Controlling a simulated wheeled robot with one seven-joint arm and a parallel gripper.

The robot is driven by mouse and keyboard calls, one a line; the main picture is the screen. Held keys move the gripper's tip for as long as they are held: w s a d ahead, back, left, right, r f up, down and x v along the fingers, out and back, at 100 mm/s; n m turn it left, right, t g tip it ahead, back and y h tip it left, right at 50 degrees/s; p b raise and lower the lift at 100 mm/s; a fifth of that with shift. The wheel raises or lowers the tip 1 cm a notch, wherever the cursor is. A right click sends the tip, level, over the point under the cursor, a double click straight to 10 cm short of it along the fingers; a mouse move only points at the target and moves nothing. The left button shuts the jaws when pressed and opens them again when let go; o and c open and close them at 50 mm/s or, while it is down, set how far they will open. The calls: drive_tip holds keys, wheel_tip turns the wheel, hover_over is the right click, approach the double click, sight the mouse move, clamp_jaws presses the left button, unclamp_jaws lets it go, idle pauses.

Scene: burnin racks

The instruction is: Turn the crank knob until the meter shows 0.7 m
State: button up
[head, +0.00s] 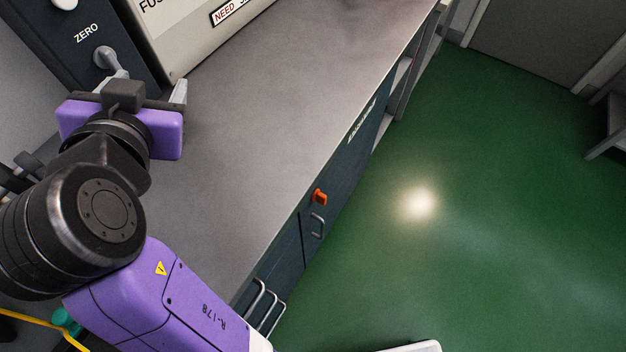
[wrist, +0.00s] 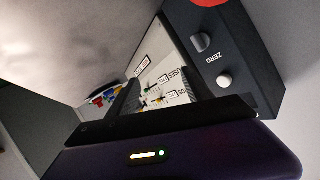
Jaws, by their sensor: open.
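A dark box marked ZERO (head: 77,45) stands at the back left of the bench, with a grey knob (head: 105,57) on its face. In the wrist view the box (wrist: 255,75) also carries the grey knob (wrist: 201,42), a pale round button (wrist: 224,80) and part of a red disc. I cannot tell whether this knob is the crank knob. No meter reading shows. My gripper (head: 150,82) is open just in front of the box, near the knob. In the wrist view no object sits between its fingers (wrist: 163,85), and the knob lies beyond them, to the right.
A pale box marked FUSES (head: 190,30) stands beside the dark box. The grey bench top (head: 270,110) is clear to the right. An orange knob or handle (head: 319,197) sticks out from the bench front. Green floor (head: 480,190) lies open beyond the bench edge.

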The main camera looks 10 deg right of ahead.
drive_tip(key=s+d+f+n+t+y, duration=0.1)
drive_tip(key=d+f+n+y, duration=0.1)
drive_tip(key=d+n, duration=0.1)
drive_tip(key=s+d+f+n+t+y, duration=0.1)
drive_tip(key=d+f+n+y, duration=0.1)
drive_tip(key=d, duration=0.3)
drive_tip(key=s+d+f+n+t+y, duration=0.1)
drive_tip(key=d+f+n+y, duration=0.1)
drive_tip(key=d+f+n, duration=0.2)
drive_tip(key=shift+s+d+n, duration=0.1)
drive_tip(key=shift+s+n, duration=0.05)
drive_tip(key=shift+n, duration=0.25)
drive_tip(key=s+d+f, duration=0.6)
drive_tip(key=s+d, duration=0.1)
drive_tip(key=d, duration=0.3)
drive_tip(key=shift+s+d+f, duration=0.15)
drive_tip(key=shift+s+f, duration=0.05)
